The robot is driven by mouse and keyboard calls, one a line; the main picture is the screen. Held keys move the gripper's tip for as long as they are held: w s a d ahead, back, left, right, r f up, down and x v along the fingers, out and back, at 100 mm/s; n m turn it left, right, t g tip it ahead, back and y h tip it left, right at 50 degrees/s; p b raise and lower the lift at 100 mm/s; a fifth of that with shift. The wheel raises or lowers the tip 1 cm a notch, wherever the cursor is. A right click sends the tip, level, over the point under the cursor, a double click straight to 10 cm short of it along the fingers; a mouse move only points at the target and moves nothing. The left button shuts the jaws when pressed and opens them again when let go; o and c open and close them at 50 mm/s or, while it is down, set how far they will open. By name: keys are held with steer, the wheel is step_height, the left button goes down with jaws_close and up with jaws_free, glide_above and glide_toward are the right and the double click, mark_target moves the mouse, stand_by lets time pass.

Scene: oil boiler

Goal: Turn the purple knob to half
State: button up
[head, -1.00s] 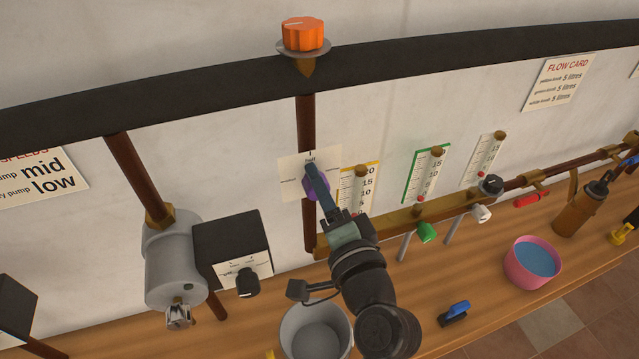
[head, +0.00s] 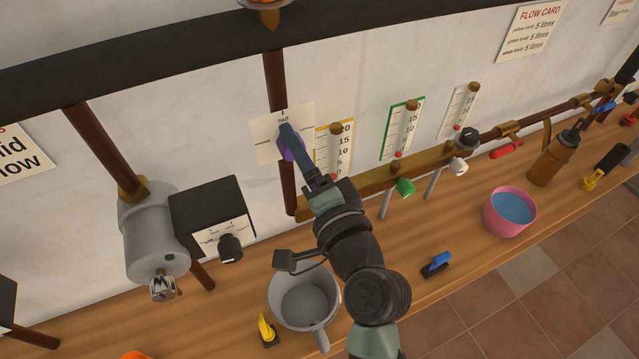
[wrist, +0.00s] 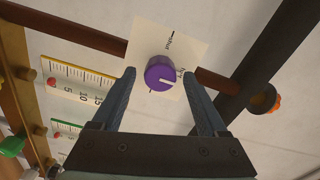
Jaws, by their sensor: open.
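The purple knob (head: 291,150) sits on a white plate on the wall, at a brown pipe. In the wrist view the knob (wrist: 160,73) lies between the tips of my gripper (wrist: 160,75), with a visible gap on each side. A white mark crosses its face and runs roughly toward the right, where the "half" label (wrist: 188,73) is partly hidden by a finger. A "shut" label (wrist: 170,40) is above it. In the head view my gripper (head: 287,138) is open at the knob and partly covers it.
Yellow (head: 333,148) and green gauges (head: 402,128) hang right of the plate. A grey pot (head: 303,295) and a pink bowl (head: 510,212) stand on the bench.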

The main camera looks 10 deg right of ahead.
steer(key=b+v, duration=0.3)
steer(key=v, duration=0.8)
steer(key=shift+s+b, duration=0.2)
steer(key=shift+b, duration=0.2)
steer(key=shift+r, duration=0.15)
steer(key=w+a+r+n+t+h, duration=0.1)
steer(key=w+r+n+t, duration=0.2)
steer(key=r, duration=0.6)
steer(key=w+a+r+n+t+h, duration=0.1)
steer(key=w+r+n, duration=0.25)
steer(key=r, duration=0.45)
steer(key=s+a+r+n+t+h, duration=0.1)
steer(key=s+r+n+t, duration=0.1)
steer(key=r, duration=0.8)
steer(key=s+a+r+n+t+h, duration=0.2)
steer(key=s+r+n+t, duration=0.1)
steer(key=r, duration=0.7)
steer(key=s+t, duration=0.1)
steer(key=s, duration=0.1)
steer(key=shift+s+h, duration=0.25)
steer(key=shift+h, duration=0.05)
